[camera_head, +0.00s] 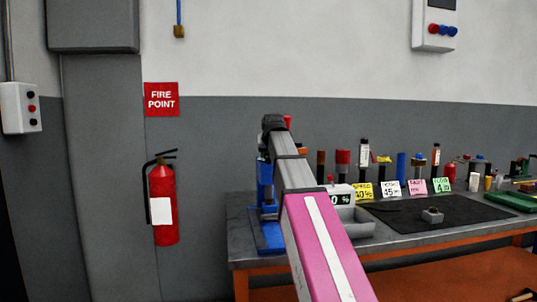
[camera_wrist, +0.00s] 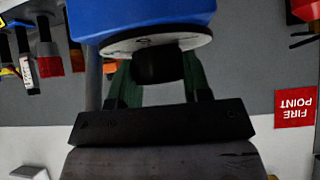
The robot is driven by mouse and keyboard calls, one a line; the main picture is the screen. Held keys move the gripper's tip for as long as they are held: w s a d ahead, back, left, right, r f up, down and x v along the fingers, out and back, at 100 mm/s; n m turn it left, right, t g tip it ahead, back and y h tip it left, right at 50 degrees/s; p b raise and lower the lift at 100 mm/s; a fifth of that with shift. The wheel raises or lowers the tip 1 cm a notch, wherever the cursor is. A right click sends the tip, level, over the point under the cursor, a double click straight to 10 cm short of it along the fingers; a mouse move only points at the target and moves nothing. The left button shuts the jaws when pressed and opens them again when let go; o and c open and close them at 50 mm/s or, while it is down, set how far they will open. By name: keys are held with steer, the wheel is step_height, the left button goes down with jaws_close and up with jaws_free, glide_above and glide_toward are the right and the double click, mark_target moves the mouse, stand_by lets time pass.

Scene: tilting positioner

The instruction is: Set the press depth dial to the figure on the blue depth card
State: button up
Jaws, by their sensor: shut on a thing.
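The blue press (camera_head: 265,185) stands at the bench's left end, mostly behind my arm in the head view. In the wrist view its blue body (camera_wrist: 150,15) fills the top, with a white dial plate (camera_wrist: 118,45) below. My gripper (camera_wrist: 157,72) is shut on the black dial knob (camera_wrist: 158,68), one green finger on each side. The plate's marks are too blurred to read, and I cannot tell the setting. A pale card (camera_head: 391,188) between yellow and pink cards seems to read 45; its heading and unit are unclear, and its tint looks whitish blue.
A yellow card (camera_head: 363,192), a pink card (camera_head: 417,187) and a green card (camera_head: 441,185) stand along the bench (camera_head: 240,251). A display box (camera_head: 341,197) sits right of my arm. A dark mat (camera_head: 460,209) holds a small grey block (camera_head: 432,215). Several bottles and tools stand behind.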

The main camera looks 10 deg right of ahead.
steer(key=o, duration=0.9)
steer(key=shift+o, duration=0.2)
steer(key=shift+r, duration=0.1)
steer(key=v, duration=1)
steer(key=shift+s+r, duration=0.2)
steer(key=shift+s, duration=0.1)
